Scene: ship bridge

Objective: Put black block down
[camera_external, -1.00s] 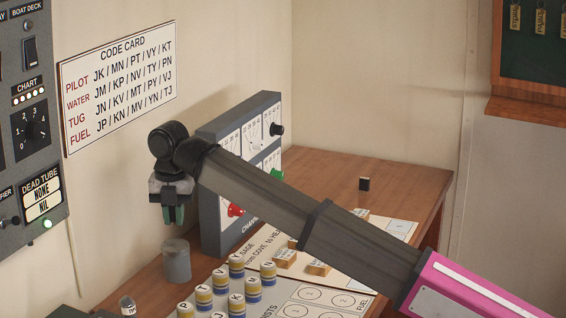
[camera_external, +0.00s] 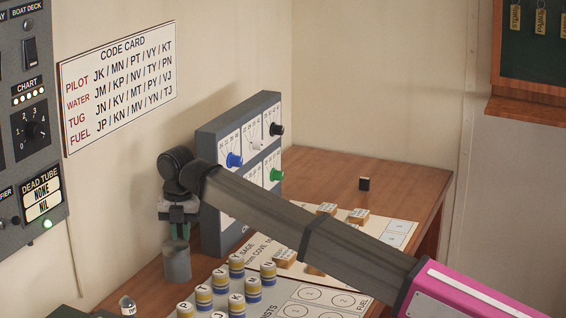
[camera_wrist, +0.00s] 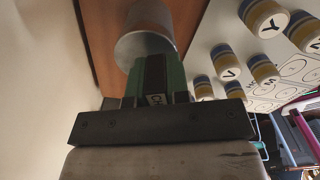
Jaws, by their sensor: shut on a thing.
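My gripper (camera_external: 179,232) points down just over the grey cup (camera_external: 177,262), its green fingertips at the cup's mouth. Another small black block (camera_external: 364,184) stands alone on the wooden desk (camera_external: 405,185).
A grey panel with coloured knobs (camera_external: 233,160) stands right beside the arm. Several striped lettered cylinders (camera_external: 237,304) stand close to the cup. Wooden blocks (camera_external: 327,209) lie on a printed sheet (camera_external: 398,228). The desk's back right is mostly clear.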

